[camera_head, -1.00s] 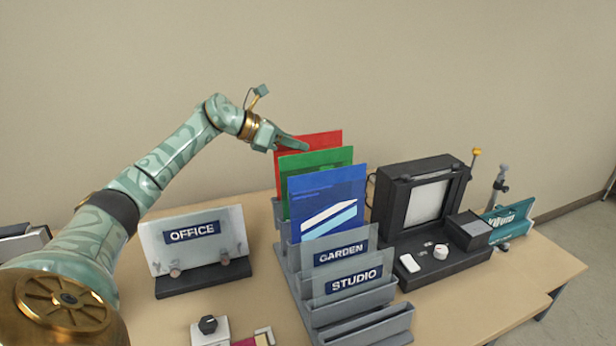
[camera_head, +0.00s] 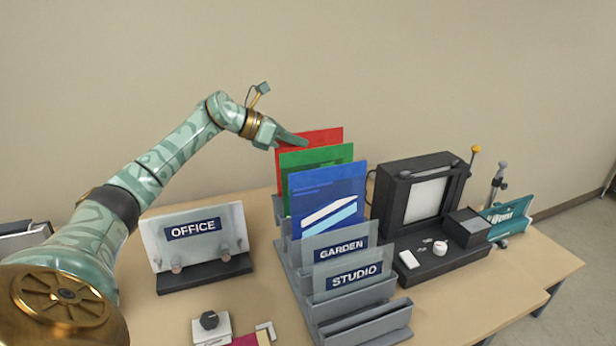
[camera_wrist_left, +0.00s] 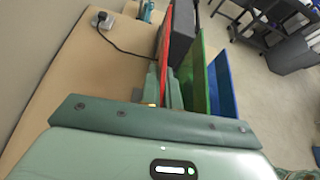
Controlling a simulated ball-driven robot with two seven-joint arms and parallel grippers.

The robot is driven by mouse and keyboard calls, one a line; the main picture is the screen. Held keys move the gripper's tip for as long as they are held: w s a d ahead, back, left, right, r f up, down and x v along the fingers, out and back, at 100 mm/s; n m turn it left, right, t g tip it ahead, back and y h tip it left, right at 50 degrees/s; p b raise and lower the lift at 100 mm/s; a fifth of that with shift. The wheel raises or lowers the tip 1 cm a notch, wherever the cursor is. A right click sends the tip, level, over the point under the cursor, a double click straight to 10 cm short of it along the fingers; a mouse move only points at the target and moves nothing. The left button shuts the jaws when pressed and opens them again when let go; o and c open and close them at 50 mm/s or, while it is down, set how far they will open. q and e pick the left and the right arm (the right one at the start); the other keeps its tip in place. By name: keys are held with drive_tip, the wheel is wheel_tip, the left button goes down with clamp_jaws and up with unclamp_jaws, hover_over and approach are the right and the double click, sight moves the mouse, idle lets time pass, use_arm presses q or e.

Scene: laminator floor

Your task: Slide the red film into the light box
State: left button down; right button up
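The red film (camera_head: 322,138) stands upright at the back of a grey stepped rack (camera_head: 291,262), behind a green and a blue sheet. My left gripper (camera_head: 292,139) is at the film's top left edge, one finger in front of it. In the left wrist view the red film (camera_wrist_left: 166,42) runs between the two close-set fingers (camera_wrist_left: 163,92), which look shut on it. The film's lower part is hidden by the green sheet. The light box (camera_head: 389,205), black with a pale lit panel, stands right of the rack. My right gripper is not in view.
The green sheet (camera_head: 320,155) and blue sheet (camera_head: 328,185) stand close in front. Panels marked GARDEN (camera_head: 341,244) and STUDIO (camera_head: 355,280) fill front slots. An OFFICE holder (camera_head: 195,235) is left. A teal holder (camera_head: 517,217) stands beyond the light box.

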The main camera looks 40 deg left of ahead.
use_arm(q)
drive_tip(key=shift+d+f, duration=0.2)
drive_tip(key=shift+f, duration=0.15)
drive_tip(key=shift+r, duration=0.1)
wheel_tip(320, 180, up, 11)
drive_tip(key=w+a+p, duration=0.1)
drive_tip(key=p, duration=0.8)
drive_tip(key=shift+a, duration=0.15)
